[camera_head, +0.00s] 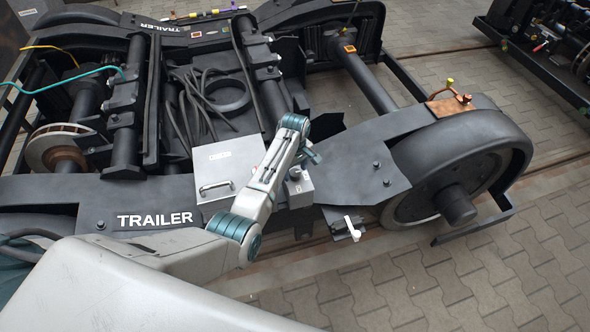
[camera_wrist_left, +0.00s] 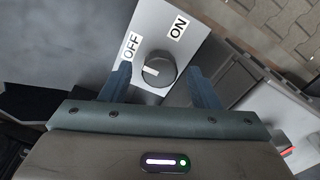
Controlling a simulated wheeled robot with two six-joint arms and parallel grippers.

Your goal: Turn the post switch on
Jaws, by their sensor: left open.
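The post switch is a grey box (camera_head: 298,188) on the near side of the trailer bogie. In the left wrist view its pale plate (camera_wrist_left: 167,22) carries an OFF label (camera_wrist_left: 131,46) and an ON label (camera_wrist_left: 178,27). Its round dark knob (camera_wrist_left: 161,70) has a white mark on the side nearer OFF. My left gripper (camera_head: 312,154) is just above the box in the head view. In the left wrist view its open fingers (camera_wrist_left: 160,69) stand on either side of the knob, with gaps visible. My right gripper is not in view.
A grey cabinet lid with a handle (camera_head: 216,187) lies left of the switch. A white T-shaped handle (camera_head: 352,228) is below right of it. The bogie wheel (camera_head: 450,165) stands to the right. Paved floor (camera_head: 510,265) is clear at lower right.

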